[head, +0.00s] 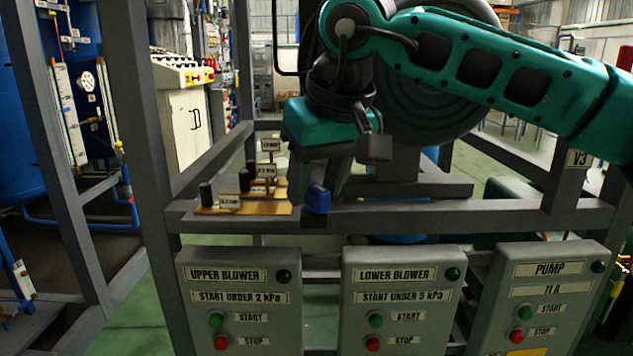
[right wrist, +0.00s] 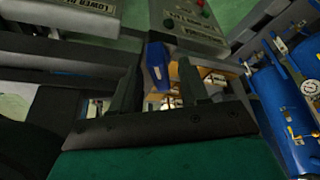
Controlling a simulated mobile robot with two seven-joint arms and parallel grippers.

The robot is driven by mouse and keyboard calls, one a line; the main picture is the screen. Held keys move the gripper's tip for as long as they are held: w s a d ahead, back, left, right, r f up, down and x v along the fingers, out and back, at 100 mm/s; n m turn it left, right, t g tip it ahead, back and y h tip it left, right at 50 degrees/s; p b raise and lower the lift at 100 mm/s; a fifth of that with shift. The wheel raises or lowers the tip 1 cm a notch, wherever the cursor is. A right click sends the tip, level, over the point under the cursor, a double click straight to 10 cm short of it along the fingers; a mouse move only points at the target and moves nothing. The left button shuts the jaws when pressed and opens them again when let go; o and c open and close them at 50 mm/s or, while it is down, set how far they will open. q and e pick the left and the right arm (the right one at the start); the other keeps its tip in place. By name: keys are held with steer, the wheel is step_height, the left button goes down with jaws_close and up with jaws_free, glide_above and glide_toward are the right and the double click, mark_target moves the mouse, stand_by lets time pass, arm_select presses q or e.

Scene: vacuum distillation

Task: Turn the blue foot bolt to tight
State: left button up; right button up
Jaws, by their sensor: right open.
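The blue foot bolt (head: 317,199) sits on the grey frame rail, just under my right gripper. It also shows in the right wrist view (right wrist: 157,64), in the gap between the two fingertips. My right gripper (head: 317,190) points down at it with its dark fingers apart, one on each side as seen in the wrist view (right wrist: 163,78). I cannot tell whether a finger touches the bolt. The bolt's lower part and its thread are hidden. My left gripper is not in view.
Brass plates with black knobs and small labels (head: 240,208) lie on the rail just left of the bolt. Upper blower (head: 238,300), lower blower (head: 400,300) and pump (head: 545,300) control boxes hang below the rail. A grey post (head: 150,120) stands at left.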

steer(key=shift+c, duration=0.3)
jaws_close()
